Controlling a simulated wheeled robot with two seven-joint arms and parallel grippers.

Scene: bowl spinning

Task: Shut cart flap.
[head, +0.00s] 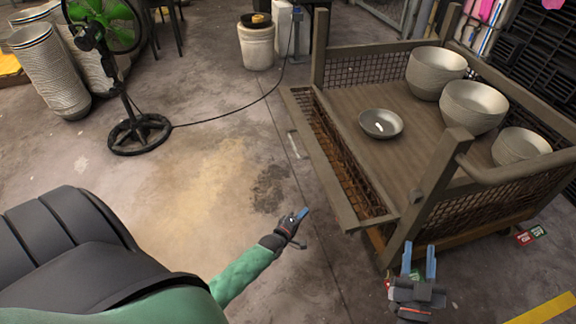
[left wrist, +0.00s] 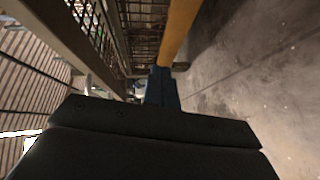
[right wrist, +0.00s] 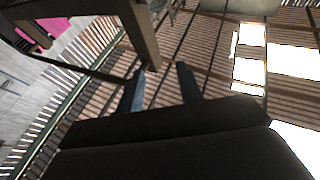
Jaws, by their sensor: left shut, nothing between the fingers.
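The cart (head: 385,160) is a brown metal-framed cart with mesh sides, at the right in the head view. Its flap (head: 325,174), a framed mesh panel on the left side, is lowered and tilted outward, away from the deck. My left gripper (head: 303,214) is shut and empty, left of the flap's near end and apart from it in the head view. Its closed fingers also show in the left wrist view (left wrist: 162,88), beside an orange bar. My right gripper (head: 420,262) is open and empty, near the cart's front corner post (head: 425,195). Its spread fingers show in the right wrist view (right wrist: 162,85).
On the cart deck are a small dark bowl (head: 381,124) and several stacked pale bowls (head: 472,108). A green fan (head: 105,25) stands at the upper left, with its cord across the floor. A white bucket (head: 257,45) stands behind. The floor left of the flap is clear.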

